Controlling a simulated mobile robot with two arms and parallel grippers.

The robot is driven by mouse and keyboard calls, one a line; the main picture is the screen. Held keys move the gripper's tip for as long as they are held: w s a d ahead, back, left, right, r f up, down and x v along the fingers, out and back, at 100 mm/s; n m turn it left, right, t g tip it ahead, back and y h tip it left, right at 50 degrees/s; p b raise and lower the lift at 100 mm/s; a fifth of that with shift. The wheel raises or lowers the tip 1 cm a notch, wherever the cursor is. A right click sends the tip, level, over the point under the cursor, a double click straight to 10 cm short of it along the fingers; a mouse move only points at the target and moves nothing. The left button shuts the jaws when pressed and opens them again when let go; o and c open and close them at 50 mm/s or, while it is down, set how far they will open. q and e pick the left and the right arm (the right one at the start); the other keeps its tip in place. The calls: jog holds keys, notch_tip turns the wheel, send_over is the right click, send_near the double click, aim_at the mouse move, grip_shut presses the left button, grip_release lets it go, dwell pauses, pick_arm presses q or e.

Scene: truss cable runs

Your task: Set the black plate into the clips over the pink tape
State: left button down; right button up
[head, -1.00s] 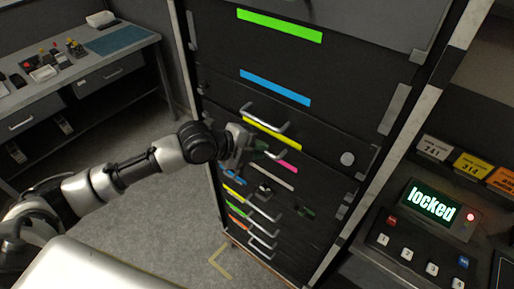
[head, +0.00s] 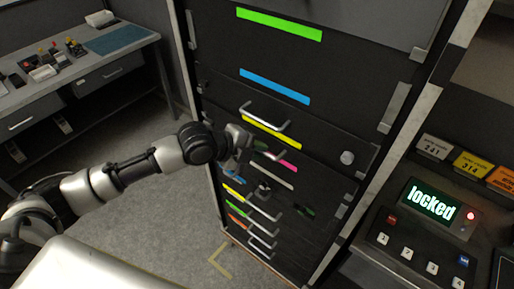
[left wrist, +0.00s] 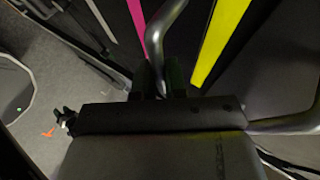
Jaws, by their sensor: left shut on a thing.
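My left gripper (head: 256,151) is at the front of the dark rack and is shut on a metal handle (left wrist: 156,38). The handle stands between the yellow tape (head: 272,132) and the pink tape (head: 288,167), on what looks like the black plate. In the left wrist view the handle runs down between the dark green fingertips, with the pink tape (left wrist: 137,18) to its left and the yellow tape (left wrist: 219,42) to its right. The plate's edges and its clips are mostly hidden or too dark to tell, so I cannot tell whether it is seated. My right gripper is out of view.
Above are panels with blue tape (head: 274,87) and green tape (head: 280,25); another handle (head: 267,117) sits by the yellow tape. Lower panels carry several handles. A keypad console reading "locked" (head: 431,206) stands at right, a workbench (head: 80,72) at left. The floor between is clear.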

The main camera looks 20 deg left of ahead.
pick_arm(q)
jog(key=shift+f+b, duration=0.35)
jog(key=shift+f, duration=0.3)
dwell(1.6)
jog(key=c, duration=1.1)
grip_release()
jog(key=shift+w, duration=0.1)
jog(key=s+a+r+b, duration=0.1)
jog(key=s+a+r, duration=0.1)
jog(key=s+a, duration=0.2)
jog(key=s+a+r+b, duration=0.1)
jog(key=s+a+r, duration=0.2)
jog(key=s, duration=0.6)
jog(key=shift+a+r, duration=0.35)
jog(key=shift+a, duration=0.65)
jog(key=shift+w, duration=0.1)
